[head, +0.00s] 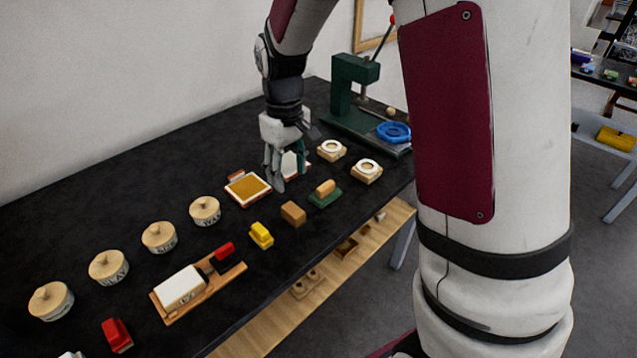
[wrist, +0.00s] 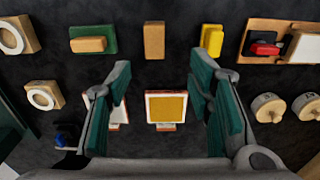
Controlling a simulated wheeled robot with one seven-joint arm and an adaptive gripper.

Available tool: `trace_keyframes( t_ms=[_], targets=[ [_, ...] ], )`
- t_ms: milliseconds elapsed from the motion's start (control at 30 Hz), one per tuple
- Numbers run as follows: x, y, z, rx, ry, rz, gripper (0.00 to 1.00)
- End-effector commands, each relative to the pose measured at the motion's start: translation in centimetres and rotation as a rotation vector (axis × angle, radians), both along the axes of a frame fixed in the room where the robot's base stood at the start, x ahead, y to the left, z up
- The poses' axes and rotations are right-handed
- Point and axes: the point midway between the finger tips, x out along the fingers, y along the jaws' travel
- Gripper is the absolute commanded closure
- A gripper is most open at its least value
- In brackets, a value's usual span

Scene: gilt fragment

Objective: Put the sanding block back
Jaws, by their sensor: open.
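I cannot tell for sure which piece is the sanding block. A plain brown block (head: 293,213) stands on the black bench and shows at the top middle of the wrist view (wrist: 154,40). To its right in the head view, a tan block (head: 325,187) rests on a green base (head: 331,199); they show at upper left in the wrist view (wrist: 88,44). My gripper (head: 274,182) is open and empty over the bench, behind these blocks. In the wrist view, a framed ochre panel (wrist: 166,107) lies between its fingers (wrist: 161,78). A second pale panel (head: 294,163) is partly hidden by the gripper.
A yellow block (head: 261,236), a wooden tray (head: 205,292) with white and red-black pieces, and a red block (head: 117,334) line the front. Several lidded round pots (head: 159,237) stand behind. Two ring-topped blocks (head: 367,171) and a green press (head: 350,100) are at right.

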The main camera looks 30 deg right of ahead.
Motion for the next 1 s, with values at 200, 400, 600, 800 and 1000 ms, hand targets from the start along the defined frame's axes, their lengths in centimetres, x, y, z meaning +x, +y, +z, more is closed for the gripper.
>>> trace_keyframes(
  t_ms=[200, 400, 600, 800, 1000],
  targets=[
    [-4.8, 0.0, 7.0, 0.006, -0.098, -0.065, 0.52],
    [-10.6, -0.1, 11.7, 0.014, -0.189, -0.133, 0.52],
    [-16.8, -0.1, 14.4, 0.025, -0.281, -0.199, 0.52],
    [-21.9, -0.2, 15.1, 0.038, -0.357, -0.259, 0.52],
    [-24.2, -0.3, 14.9, 0.045, -0.395, -0.289, 0.52]
  ],
)
